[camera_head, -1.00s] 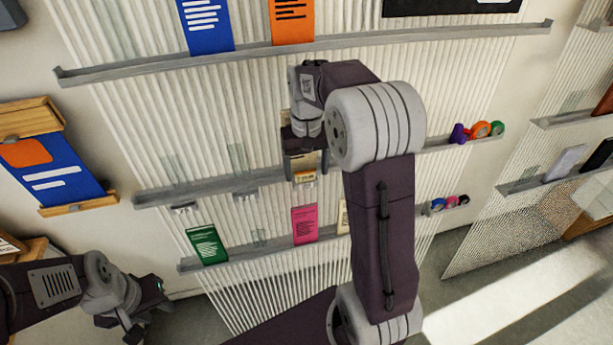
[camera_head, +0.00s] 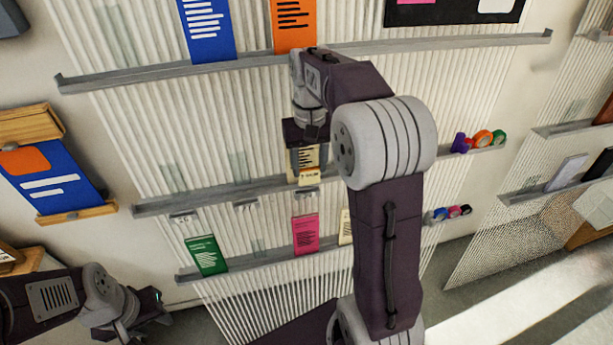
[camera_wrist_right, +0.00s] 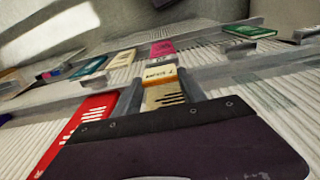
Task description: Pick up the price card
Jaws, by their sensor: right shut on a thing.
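A cream card with dark print (camera_head: 308,155) and a yellow-orange printed strip at its lower end stands at the middle shelf rail. My right gripper (camera_head: 305,160) is shut on this card, with a finger at each side edge. In the right wrist view the card (camera_wrist_right: 163,95) sits between the two fingers, its printed strip at the far end. Whether it touches the rail I cannot tell. Small white tags (camera_head: 185,218) hang at the rail's front. My left gripper (camera_head: 145,318) is low at the left, empty, its fingers apart.
The middle shelf rail (camera_head: 160,209) runs below my right gripper. Green (camera_head: 207,255) and pink (camera_head: 306,233) cards stand on the lower rail. Tape rolls (camera_head: 482,138) sit at the right. A red card (camera_wrist_right: 85,130) is close beside the gripper in the wrist view.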

